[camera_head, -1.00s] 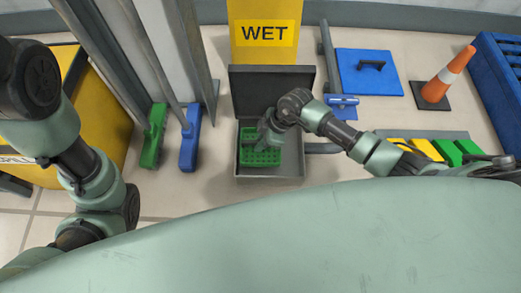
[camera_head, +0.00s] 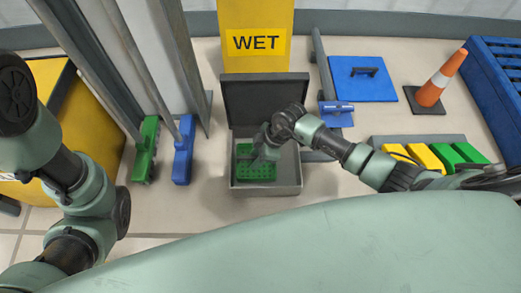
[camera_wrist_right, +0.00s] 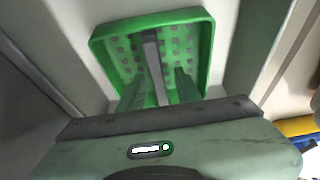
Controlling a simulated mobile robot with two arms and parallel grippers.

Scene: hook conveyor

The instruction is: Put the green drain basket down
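The green drain basket (camera_head: 257,172) sits inside the open grey box (camera_head: 292,181), in its left part. In the right wrist view the basket (camera_wrist_right: 122,47) shows its perforated floor and raised rim, with a grey bar handle (camera_wrist_right: 153,66) across it. My right gripper (camera_head: 266,147) is over the basket and hides part of it. In the wrist view its two fingers (camera_wrist_right: 158,88) stand apart on either side of the handle, with gaps visible. My left arm is at the left edge; its gripper is out of view.
The box's dark lid (camera_head: 264,97) stands open behind, before a yellow WET sign (camera_head: 257,42). Green (camera_head: 146,150) and blue (camera_head: 183,150) brushes stand left. A blue panel (camera_head: 362,80), orange cone (camera_head: 443,79) and yellow and green blocks (camera_head: 427,157) are right.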

